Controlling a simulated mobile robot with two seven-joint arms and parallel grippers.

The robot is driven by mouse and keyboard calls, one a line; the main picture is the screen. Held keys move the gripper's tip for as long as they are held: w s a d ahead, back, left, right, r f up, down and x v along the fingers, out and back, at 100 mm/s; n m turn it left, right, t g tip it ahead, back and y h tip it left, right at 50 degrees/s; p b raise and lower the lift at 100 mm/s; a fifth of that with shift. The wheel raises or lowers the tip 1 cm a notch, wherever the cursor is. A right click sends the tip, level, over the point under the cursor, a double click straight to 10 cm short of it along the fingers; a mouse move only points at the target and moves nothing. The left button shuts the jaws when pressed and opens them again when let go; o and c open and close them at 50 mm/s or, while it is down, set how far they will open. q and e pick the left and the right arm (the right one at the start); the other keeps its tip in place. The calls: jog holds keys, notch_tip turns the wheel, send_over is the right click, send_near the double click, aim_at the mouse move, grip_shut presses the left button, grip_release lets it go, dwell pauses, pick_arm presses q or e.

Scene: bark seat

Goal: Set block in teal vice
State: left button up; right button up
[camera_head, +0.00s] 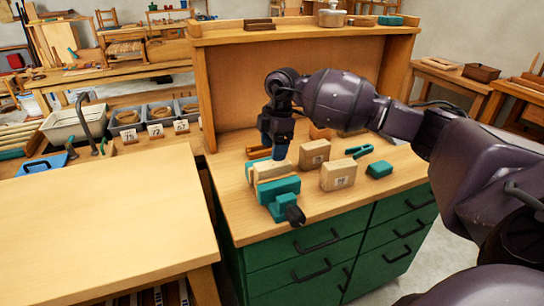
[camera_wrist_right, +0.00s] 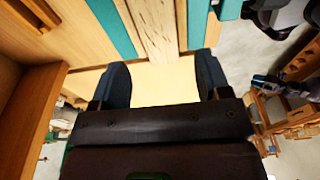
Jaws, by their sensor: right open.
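The teal vice (camera_head: 284,186) stands near the front left of the green cabinet's top, its black handle at the front. A pale wooden block (camera_head: 272,169) sits between its teal jaws. In the right wrist view, the block (camera_wrist_right: 155,25) shows as a wooden strip between two teal strips (camera_wrist_right: 113,28). My right gripper (camera_head: 280,151) is just above and behind the block, pointing down. Its two dark fingers (camera_wrist_right: 162,78) are apart with nothing between them. Whether the jaws press on the block cannot be told. My left gripper is out of view.
Two labelled wooden blocks (camera_head: 338,175) stand right of the vice. A teal clamp (camera_head: 358,151) and a small teal block (camera_head: 379,169) lie farther right. A wooden back panel (camera_head: 235,90) rises behind. The pale bench (camera_head: 100,235) at left is clear.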

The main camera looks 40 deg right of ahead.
notch_tip(320, 180, up, 9)
jog(key=d, duration=0.1)
jog(key=shift+s+d+p, duration=0.15)
jog(key=shift+p, duration=0.15)
jog(key=shift+f, duration=0.15)
